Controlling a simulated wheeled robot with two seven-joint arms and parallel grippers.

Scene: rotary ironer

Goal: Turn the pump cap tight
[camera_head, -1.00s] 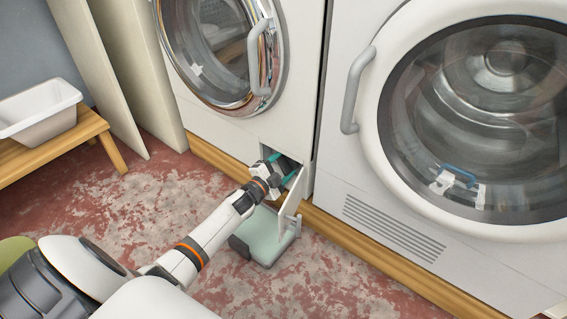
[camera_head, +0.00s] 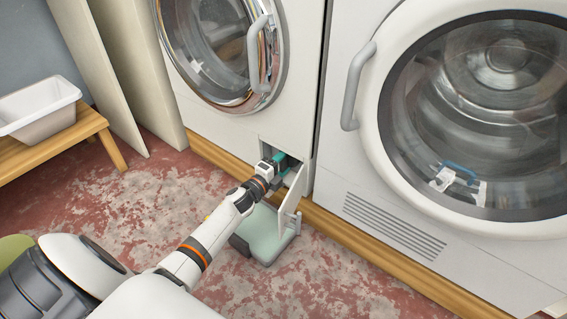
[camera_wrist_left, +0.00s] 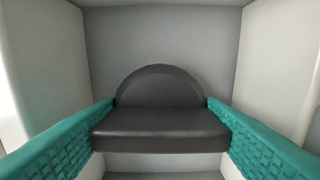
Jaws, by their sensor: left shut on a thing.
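The dark pump cap (camera_wrist_left: 160,130) sits inside a grey-walled recess in the left wrist view, with a raised bar grip across it and a rounded disc behind. My left gripper (camera_head: 286,162) reaches into the small opening low on the left washer (camera_head: 225,122). In the left wrist view its teal fingers (camera_wrist_left: 160,135) are shut on both ends of the cap's bar, which lies level in that picture. In the head view the cap is mostly hidden by the gripper. My right gripper is not in view.
The small flap (camera_head: 291,194) stands open at the right of the opening. A pale green tray (camera_head: 268,240) lies on the floor below it. A second machine (camera_head: 390,215) stands close at the right. A wooden bench (camera_head: 62,146) with a white basin (camera_head: 40,108) is at the left.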

